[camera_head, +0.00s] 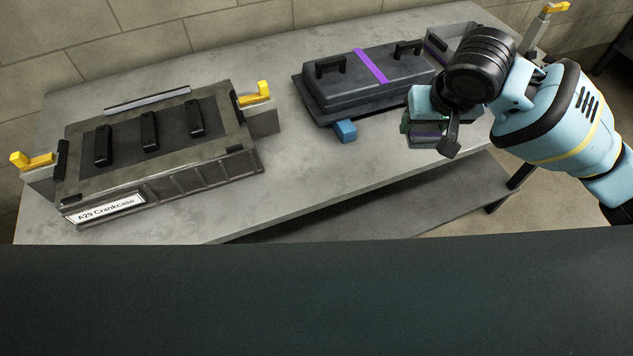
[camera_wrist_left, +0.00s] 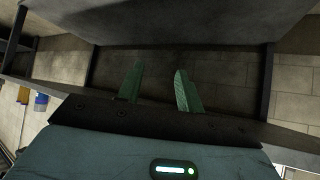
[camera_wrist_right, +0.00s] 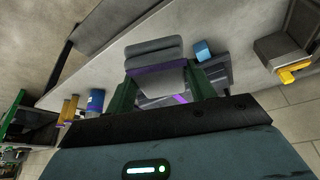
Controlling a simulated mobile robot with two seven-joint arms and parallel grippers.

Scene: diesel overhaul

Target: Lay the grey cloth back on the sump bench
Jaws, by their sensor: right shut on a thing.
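My right gripper (camera_head: 428,128) is shut on the grey cloth and holds it out over the front right part of the grey bench (camera_head: 290,160). The folded grey cloth (camera_wrist_right: 155,62) has a purple band and shows between the fingers (camera_wrist_right: 160,95) in the right wrist view. In the head view my gripper mostly hides it. My left gripper (camera_wrist_left: 160,88) shows only in the left wrist view. Its fingers stand apart with nothing between them, below a dark slab or shelf.
A dark lidded sump-like block (camera_head: 370,80) with a purple stripe lies on the bench behind my right gripper. A blue block (camera_head: 345,130) lies in front of it. The A29 Crankcase (camera_head: 160,150) fills the left. Bare bench top lies between them.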

